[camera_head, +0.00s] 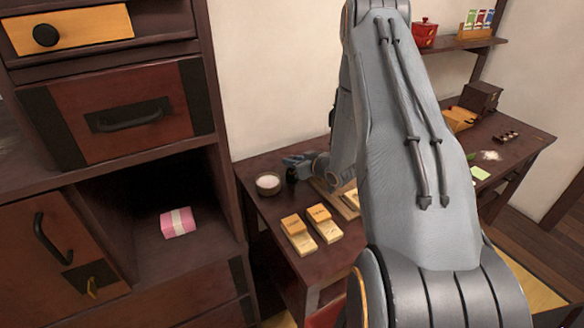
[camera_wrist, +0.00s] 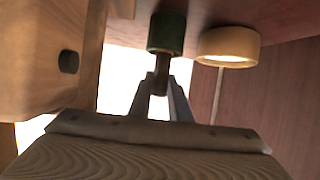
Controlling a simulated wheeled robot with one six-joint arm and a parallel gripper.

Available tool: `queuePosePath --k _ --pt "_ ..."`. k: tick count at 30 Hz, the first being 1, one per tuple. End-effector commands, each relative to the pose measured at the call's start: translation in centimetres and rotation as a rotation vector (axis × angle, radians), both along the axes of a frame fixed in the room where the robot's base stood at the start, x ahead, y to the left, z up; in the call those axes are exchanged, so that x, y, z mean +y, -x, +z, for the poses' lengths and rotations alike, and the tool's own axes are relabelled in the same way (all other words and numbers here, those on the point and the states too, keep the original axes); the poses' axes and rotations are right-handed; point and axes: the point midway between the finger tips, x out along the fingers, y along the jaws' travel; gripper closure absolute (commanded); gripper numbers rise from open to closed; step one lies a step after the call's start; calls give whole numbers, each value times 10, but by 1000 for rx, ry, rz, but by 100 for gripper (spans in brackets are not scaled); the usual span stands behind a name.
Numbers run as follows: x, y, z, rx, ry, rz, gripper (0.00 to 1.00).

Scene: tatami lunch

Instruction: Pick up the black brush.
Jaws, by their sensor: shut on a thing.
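In the wrist view my gripper (camera_wrist: 160,88) has its two fingers closed on the narrow brown neck of a thing with a thick, dark green-black cylindrical end. This looks like the black brush (camera_wrist: 166,33), pointing away from the wrist. In the head view my gripper (camera_head: 293,165) is low over the left end of the dark wooden table (camera_head: 262,215), close beside a small round bowl with white contents (camera_head: 268,184). The brush cannot be made out clearly there. I cannot tell whether it touches the table.
A pale round bowl (camera_wrist: 228,46) is close to the brush in the wrist view, and a wooden block-like body (camera_wrist: 45,55) fills the left. Wooden blocks (camera_head: 299,235) lie on the table in front. A dark cabinet (camera_head: 215,130) stands left. My arm hides the table's middle.

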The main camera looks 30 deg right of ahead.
Motion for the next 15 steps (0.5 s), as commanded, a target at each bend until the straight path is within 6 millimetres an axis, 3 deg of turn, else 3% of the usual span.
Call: queuePosePath --k 8,15 --pt "0 -1 8 -2 1 -1 100" --pt "-1 -1 34 -2 2 0 100"
